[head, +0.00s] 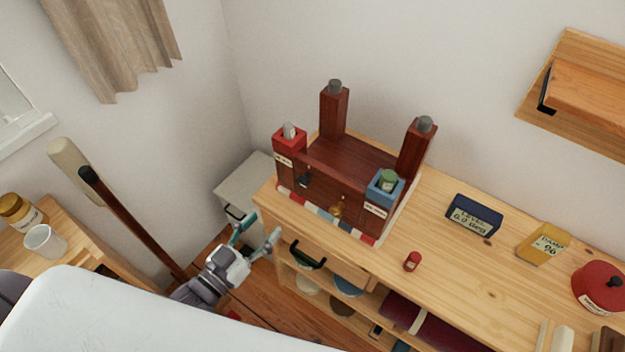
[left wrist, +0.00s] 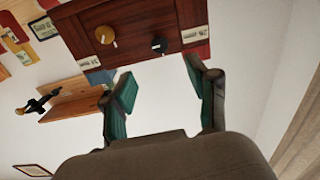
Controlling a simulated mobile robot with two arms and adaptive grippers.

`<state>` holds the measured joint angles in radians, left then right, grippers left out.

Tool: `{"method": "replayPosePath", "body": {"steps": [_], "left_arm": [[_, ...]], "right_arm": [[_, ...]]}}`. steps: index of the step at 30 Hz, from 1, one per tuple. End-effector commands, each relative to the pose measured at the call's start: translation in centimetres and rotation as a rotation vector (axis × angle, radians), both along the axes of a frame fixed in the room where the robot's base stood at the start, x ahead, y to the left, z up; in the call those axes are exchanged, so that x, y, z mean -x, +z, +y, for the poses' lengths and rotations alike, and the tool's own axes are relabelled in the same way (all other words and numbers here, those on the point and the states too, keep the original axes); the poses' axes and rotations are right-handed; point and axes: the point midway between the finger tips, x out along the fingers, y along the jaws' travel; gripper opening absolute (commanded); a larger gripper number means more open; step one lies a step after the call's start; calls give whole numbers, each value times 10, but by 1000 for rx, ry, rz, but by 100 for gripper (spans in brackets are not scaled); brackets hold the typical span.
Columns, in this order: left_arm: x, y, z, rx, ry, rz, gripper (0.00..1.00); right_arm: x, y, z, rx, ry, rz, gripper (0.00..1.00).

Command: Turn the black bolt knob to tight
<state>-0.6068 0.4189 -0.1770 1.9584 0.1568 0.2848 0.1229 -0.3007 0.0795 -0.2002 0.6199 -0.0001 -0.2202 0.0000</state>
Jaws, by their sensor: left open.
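The black bolt knob (head: 304,181) is on the front face of a dark red-brown timber brace (head: 350,165), near its left end. It also shows in the left wrist view (left wrist: 159,45), with a light mark that looks to lie to one side. A brass-coloured knob (head: 337,209) is to its right on the same face and shows in the left wrist view (left wrist: 105,35). My left gripper (head: 258,232) is open and empty, in front of the desk's left end, lower than the brace and apart from the black knob. My right gripper is not in view.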

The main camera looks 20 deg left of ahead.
Motion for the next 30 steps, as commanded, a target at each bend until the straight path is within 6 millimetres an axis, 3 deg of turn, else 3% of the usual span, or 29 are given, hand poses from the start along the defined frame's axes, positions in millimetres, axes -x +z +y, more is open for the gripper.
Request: {"method": "replayPosePath", "body": {"steps": [5,21,30], "left_arm": [[-14,8,-6,6,-3,-15,59],[-112,7,-42,5,-2,-12,59],[-130,5,-48,4,-3,-9,59]], "right_arm": [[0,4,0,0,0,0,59],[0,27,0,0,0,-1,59],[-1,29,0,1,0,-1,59]]}}
